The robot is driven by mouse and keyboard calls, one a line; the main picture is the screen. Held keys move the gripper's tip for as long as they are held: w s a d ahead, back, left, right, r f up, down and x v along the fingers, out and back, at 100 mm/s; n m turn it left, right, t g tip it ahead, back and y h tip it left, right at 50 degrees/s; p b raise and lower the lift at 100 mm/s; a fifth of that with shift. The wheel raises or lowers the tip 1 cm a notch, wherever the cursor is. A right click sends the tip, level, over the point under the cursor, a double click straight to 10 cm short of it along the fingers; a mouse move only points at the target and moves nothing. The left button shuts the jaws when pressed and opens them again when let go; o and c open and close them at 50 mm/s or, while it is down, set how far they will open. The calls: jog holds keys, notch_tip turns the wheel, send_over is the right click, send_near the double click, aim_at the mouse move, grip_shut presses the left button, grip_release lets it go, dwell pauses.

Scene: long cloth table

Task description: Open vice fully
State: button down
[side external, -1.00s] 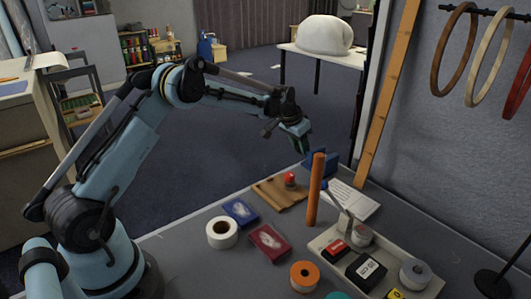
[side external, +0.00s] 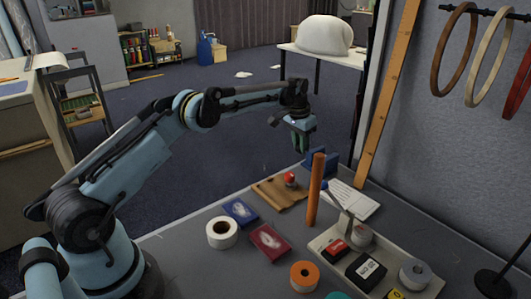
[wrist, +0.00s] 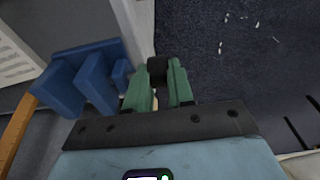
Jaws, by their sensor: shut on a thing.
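The blue vice (side external: 326,160) stands at the far edge of the grey table, partly hidden by an orange-brown upright cylinder in the side view. In the wrist view the vice (wrist: 95,82) is at left, with upright blue plates and a gap between the larger ones. My gripper (side external: 301,148) points down just left of the vice in the side view. In the wrist view my green fingers (wrist: 158,88) are shut on a small dark knob (wrist: 158,68), beside the smallest blue plate. Its link to the vice is hidden.
The orange-brown cylinder (side external: 315,190) stands upright in front of the vice. A brown board (side external: 277,194) with a red-topped item, a white sheet (side external: 352,200), blue and red boxes, tape rolls and a tray (side external: 430,289) lie nearby. Open floor lies beyond the table edge.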

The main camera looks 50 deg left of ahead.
aim_at(297, 147)
dwell(0.4)
jog(key=c, duration=1.3)
grip_release()
jog(key=shift+o, duration=0.2)
notch_tip(297, 147, up, 12)
jog(key=s, duration=0.1)
jog(key=shift+s, duration=0.25)
